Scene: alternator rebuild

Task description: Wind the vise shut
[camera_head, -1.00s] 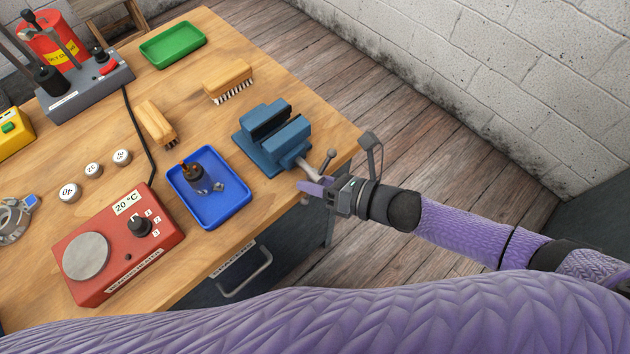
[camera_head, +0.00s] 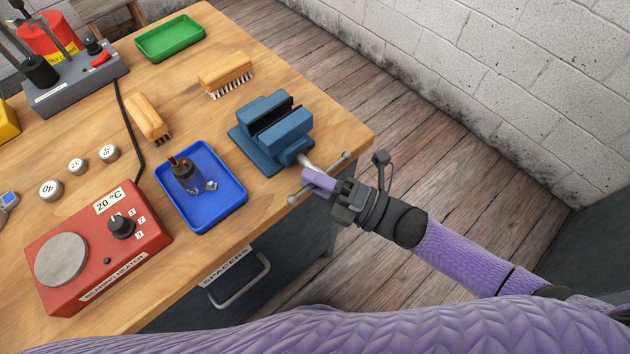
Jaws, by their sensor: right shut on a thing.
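The blue vise (camera_head: 272,132) stands at the near right corner of the wooden bench. A narrow dark gap shows between its two jaws, and nothing is visible between them. Its metal handle bar (camera_head: 335,165) crosses the end of the screw, slanted from lower left to upper right, with a ball at each end. My right gripper (camera_head: 318,180) is shut on the vise handle at its middle, and its fingers hide part of the bar. My left gripper is out of view; a purple arm part of mine spans the bottom edge.
A blue tray (camera_head: 216,216) holding a dark cylindrical part (camera_head: 187,178) sits left of the vise. Two brushes (camera_head: 226,74), a green tray (camera_head: 171,38) and a red bearing heater (camera_head: 140,248) are also on the bench (camera_head: 300,75). Floor is open to the right.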

